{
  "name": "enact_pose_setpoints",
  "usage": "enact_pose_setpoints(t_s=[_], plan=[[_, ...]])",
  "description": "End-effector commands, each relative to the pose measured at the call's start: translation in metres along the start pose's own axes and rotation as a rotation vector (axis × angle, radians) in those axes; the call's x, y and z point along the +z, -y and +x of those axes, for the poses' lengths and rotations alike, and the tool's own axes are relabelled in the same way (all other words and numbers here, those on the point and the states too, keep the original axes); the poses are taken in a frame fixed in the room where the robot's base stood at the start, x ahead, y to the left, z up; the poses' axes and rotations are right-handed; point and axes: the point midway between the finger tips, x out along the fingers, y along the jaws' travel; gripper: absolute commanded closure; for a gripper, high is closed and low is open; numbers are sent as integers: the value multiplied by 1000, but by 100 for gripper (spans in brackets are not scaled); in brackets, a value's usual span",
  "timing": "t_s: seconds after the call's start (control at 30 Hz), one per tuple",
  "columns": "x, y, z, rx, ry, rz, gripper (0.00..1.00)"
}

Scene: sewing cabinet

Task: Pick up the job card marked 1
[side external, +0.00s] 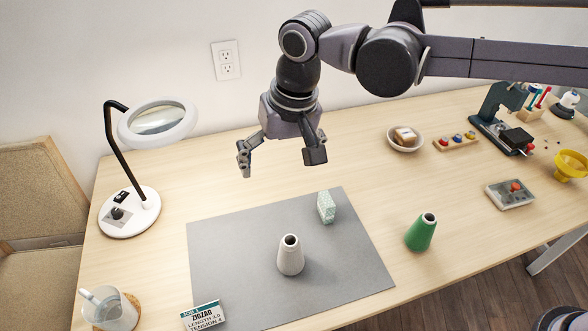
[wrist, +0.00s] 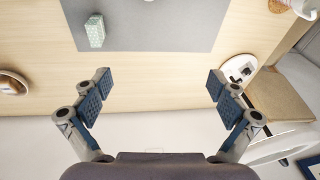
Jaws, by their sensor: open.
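The job card (side external: 203,315) stands at the front left corner of the grey mat (side external: 240,245) in the side view. It has a dark band with "JOB" and a partly unclear number, above the words ZIGZAG, LENGTH and TENSION. My gripper (side external: 280,165) is open and empty, high above the table behind the mat, well away from the card. In the wrist view my gripper (wrist: 158,85) shows its two fingers wide apart with nothing between them. The card is not seen in the wrist view.
A white cone (side external: 290,257) and a patterned green block (side external: 326,207) stand on the mat. A green cone (side external: 421,233) stands to its right. A magnifier lamp (side external: 130,212) is at left. A glass mug (side external: 108,307) sits left of the card. A bowl (side external: 405,140) is behind right.

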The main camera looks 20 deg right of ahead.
Motion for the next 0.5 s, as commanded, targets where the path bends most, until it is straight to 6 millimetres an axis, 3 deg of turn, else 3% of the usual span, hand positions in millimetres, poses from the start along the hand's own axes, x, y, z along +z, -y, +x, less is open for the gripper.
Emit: enact_pose_setpoints(t_s=[0.03,0.3,0.5], plan=[[5,24,12,5,18,-10,4],[55,125,72,60,107,-22,4],[98,172,109,102,147,-28,4]])
